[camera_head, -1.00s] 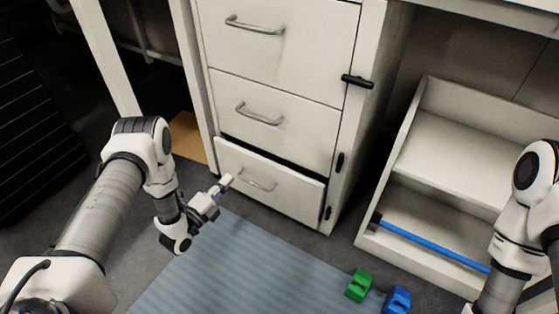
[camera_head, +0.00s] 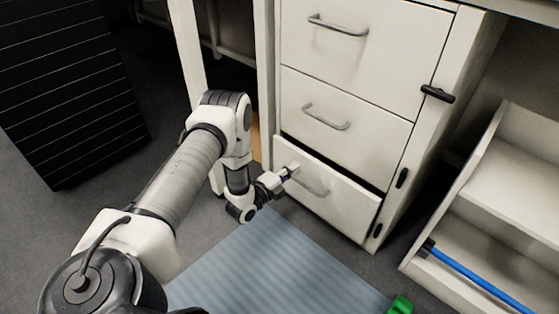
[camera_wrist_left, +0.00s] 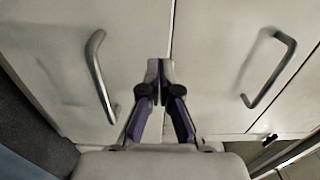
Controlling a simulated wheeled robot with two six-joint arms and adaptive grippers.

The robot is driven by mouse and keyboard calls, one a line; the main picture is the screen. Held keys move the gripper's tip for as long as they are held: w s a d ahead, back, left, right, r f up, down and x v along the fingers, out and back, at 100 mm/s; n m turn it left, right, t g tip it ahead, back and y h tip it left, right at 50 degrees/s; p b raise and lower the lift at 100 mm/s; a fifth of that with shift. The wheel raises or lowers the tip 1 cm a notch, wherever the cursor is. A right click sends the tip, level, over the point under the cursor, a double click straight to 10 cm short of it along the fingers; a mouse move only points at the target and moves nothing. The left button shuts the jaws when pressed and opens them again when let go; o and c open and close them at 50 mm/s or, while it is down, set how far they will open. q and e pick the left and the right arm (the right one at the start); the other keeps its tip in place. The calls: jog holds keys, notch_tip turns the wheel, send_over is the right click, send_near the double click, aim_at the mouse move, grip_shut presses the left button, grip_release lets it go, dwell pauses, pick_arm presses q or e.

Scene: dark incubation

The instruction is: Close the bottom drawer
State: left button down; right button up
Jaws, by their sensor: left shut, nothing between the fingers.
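The bottom drawer (camera_head: 340,212) of the white cabinet is slightly open in the head view, with a dark gap above its front. Its curved metal handle (camera_head: 311,184) is on the front. My left gripper (camera_head: 293,169) is shut and empty in front of the drawer's upper left part, just left of the handle. In the left wrist view the shut fingertips (camera_wrist_left: 160,70) point at the drawer fronts near a seam, between two handles. The bottom drawer's handle (camera_wrist_left: 97,75) appears on the left there. I cannot tell if the fingertips touch the front. My right gripper is out of view.
The middle drawer (camera_head: 345,120) above looks shut. A blue ribbed mat (camera_head: 270,270) lies on the floor before the cabinet. An open white shelf unit (camera_head: 470,210) with a blue bar (camera_head: 480,280) stands right. A green block (camera_head: 400,305) lies at the bottom edge.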

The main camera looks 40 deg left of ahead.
aim_at(304, 160)
pick_arm(q)
jog(key=w, duration=0.1)
jog(key=w+b, duration=0.1)
jog(key=shift+w+d+f, duration=0.1)
jog(key=shift+w+f, duration=0.05)
jog(key=shift+w, duration=0.15)
jog(key=shift+w+r, duration=0.2)
jog(key=shift+w, duration=0.15)
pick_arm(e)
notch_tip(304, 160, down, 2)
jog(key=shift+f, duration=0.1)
pick_arm(q)
jog(key=w, duration=0.1)
jog(key=w+b, duration=0.1)
jog(key=w, duration=0.1)
jog(key=shift+w+d+f, duration=0.15)
jog(key=shift+w+d, duration=0.05)
jog(key=shift+w, duration=0.45)
jog(key=shift+w+a+r, duration=0.1)
jog(key=shift+r, duration=0.2)
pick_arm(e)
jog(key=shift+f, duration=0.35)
